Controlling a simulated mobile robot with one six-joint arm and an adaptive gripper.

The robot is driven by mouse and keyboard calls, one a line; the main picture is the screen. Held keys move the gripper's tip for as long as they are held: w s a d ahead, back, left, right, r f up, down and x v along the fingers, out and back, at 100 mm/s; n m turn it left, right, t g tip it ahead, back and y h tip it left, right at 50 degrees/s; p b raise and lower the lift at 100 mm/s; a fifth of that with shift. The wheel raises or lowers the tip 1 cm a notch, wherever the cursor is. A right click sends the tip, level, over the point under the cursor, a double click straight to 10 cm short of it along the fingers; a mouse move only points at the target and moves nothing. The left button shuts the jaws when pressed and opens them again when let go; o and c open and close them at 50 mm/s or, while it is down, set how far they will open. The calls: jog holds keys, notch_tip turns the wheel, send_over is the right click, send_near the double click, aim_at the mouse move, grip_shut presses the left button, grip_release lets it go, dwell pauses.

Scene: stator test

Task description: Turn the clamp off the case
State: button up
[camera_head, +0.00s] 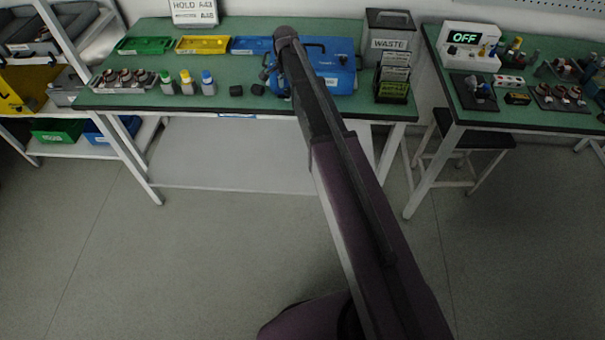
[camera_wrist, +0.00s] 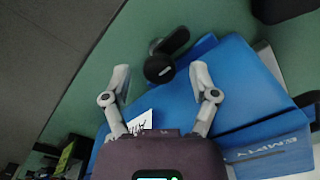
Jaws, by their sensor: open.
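The blue case (camera_head: 340,78) lies on the green bench top, partly hidden behind my arm in the head view. In the wrist view the case (camera_wrist: 245,75) fills the right side and bears the word EMPTY. A dark clamp with a round knob (camera_wrist: 159,69) and a short lever (camera_wrist: 177,41) shows at the edge of the case. My gripper (camera_wrist: 160,75) is open, its two pale fingers apart, with the knob between and just beyond the fingertips in the picture. I see no contact with the clamp. The head view does not show the fingers clearly.
Green (camera_head: 145,45), yellow (camera_head: 203,44) and blue trays stand behind several small bottles (camera_head: 187,82). Two small black blocks (camera_head: 236,90) lie left of my arm. A waste bin (camera_head: 390,35) and a card rack (camera_head: 393,85) stand right of the case.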

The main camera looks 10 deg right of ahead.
aim_at(288, 89)
jog(key=shift+r+p, duration=0.3)
notch_tip(288, 89, up, 13)
jog(key=p, duration=1.4)
jog(key=s+f+n+b, duration=0.3)
jog(key=s+f+b, duration=0.4)
jog(key=f+b, duration=0.4)
jog(key=s+f+n+b, duration=0.3)
jog(key=s+f+b, duration=0.4)
jog(key=f+b, duration=0.5)
jog(key=s+f+n+b, duration=0.2)
jog(key=s+f+b, duration=0.5)
jog(key=f+b, duration=0.4)
jog(key=shift+s+f+n+b, duration=0.35)
jog(key=shift+f+n+b, duration=0.05)
jog(key=shift+b, duration=0.5)
jog(key=s+n, duration=0.3)
jog(key=s, duration=0.6)
notch_tip(288, 89, up, 25)
jog(key=w+p, duration=0.1)
jog(key=p, duration=2.4)
jog(key=shift+a+r, duration=0.15)
jog(key=shift+r, duration=0.05)
